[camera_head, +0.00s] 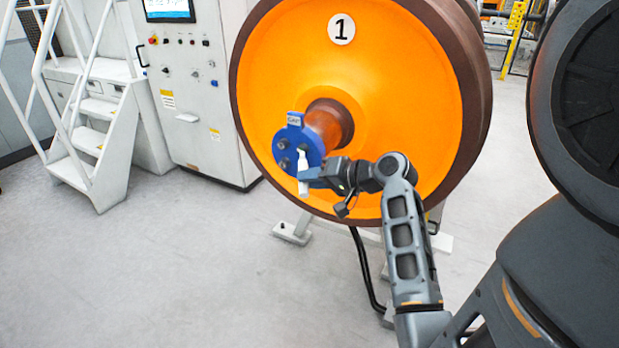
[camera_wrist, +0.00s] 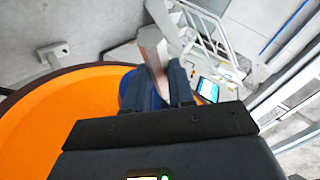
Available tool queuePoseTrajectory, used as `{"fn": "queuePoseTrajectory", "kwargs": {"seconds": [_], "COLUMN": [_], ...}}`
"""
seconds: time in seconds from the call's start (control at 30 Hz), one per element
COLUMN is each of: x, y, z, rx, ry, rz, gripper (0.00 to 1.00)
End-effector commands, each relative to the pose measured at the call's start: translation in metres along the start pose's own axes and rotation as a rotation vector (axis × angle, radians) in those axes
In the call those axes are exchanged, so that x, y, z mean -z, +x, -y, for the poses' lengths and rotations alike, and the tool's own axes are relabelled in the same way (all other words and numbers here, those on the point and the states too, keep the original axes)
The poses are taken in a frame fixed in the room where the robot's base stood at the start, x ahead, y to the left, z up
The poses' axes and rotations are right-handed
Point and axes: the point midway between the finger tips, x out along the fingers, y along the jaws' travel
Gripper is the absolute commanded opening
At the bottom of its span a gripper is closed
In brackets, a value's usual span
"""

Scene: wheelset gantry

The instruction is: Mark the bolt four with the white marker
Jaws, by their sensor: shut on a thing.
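My gripper (camera_head: 312,176) is shut on the white marker (camera_head: 303,170), which stands roughly upright in the head view. The marker is just in front of the blue end cap (camera_head: 290,146) on the axle of the orange wheel (camera_head: 400,80). Dark bolts (camera_head: 282,144) show on the cap's face; I cannot read which is bolt four, and the marker and gripper hide part of the face. I cannot tell whether the marker touches the cap. In the wrist view the marker (camera_wrist: 151,52) sticks out between the fingers (camera_wrist: 163,88), with the blue cap (camera_wrist: 127,90) partly hidden behind them.
A grey control cabinet (camera_head: 190,110) with a screen stands behind on the left, with white steps (camera_head: 95,140) beside it. A black cable (camera_head: 362,265) hangs below the wheel. The floor (camera_head: 200,270) at the front left is clear.

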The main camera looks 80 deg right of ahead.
Motion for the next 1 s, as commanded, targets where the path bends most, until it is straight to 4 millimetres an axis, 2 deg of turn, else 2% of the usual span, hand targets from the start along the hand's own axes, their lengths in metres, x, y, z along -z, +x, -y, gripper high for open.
{"fn": "queuePoseTrajectory", "kwargs": {"seconds": [1.0], "x": [0.0016], "y": [0.0055], "z": [0.0044], "rx": [0.0], "ry": [0.0], "rz": [-0.002], "gripper": [0.0]}}
